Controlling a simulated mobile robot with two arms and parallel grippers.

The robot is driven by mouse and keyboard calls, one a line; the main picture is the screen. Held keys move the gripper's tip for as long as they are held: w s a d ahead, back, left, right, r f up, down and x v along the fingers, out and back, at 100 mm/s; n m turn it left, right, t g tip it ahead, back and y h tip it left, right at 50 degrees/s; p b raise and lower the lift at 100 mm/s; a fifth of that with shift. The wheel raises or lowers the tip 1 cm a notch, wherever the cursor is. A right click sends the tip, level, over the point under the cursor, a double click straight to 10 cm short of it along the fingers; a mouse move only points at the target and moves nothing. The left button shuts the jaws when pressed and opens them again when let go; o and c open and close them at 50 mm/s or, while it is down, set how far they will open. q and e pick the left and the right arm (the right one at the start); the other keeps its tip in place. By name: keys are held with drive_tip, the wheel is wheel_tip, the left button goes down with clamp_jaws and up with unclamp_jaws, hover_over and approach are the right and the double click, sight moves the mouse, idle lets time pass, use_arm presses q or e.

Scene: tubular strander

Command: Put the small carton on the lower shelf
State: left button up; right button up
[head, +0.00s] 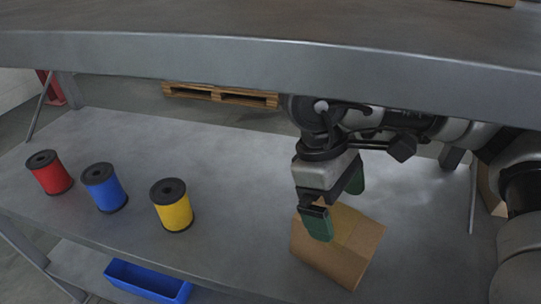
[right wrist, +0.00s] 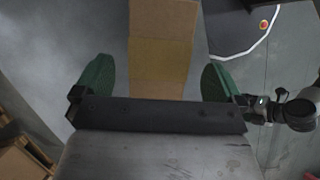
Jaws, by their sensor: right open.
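The small carton (head: 341,246) is a brown box with a paler tape band, resting on the grey lower shelf (head: 240,235) near its front right part, turned at an angle. My right gripper (head: 337,206) is at the carton, its green fingers open; the near finger overlaps the carton's left side in the head view. In the right wrist view the carton (right wrist: 163,55) lies between the two spread fingers of the right gripper (right wrist: 158,80), with gaps visible on both sides. My left gripper is not in view.
Red (head: 49,173), blue (head: 104,188) and yellow (head: 172,205) spools stand on the left of this shelf. The upper top (head: 180,58) overhangs my right arm. A blue bin (head: 147,281) sits lower down. A pallet (head: 220,95) lies behind. The shelf's middle is clear.

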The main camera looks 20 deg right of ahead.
drive_tip(key=shift+w+a+r+p, duration=0.15)
drive_tip(key=shift+w+a+r, duration=0.15)
drive_tip(key=shift+r, duration=0.2)
drive_tip(key=shift+w+a+r+p, duration=0.15)
drive_tip(key=shift+w+r, duration=0.1)
drive_tip(key=shift+r, duration=0.2)
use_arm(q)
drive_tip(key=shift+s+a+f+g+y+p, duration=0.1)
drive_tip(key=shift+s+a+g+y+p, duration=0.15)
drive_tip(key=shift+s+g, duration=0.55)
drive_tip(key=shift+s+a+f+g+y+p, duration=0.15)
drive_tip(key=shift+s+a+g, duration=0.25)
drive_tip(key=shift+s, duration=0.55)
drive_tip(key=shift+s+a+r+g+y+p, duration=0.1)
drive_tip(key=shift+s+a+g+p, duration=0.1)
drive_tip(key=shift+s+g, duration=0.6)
use_arm(e)
drive_tip(key=w+a, duration=0.6)
drive_tip(key=w, duration=0.3)
drive_tip(key=shift+a+f, duration=0.2)
drive_tip(key=shift+a, duration=0.15)
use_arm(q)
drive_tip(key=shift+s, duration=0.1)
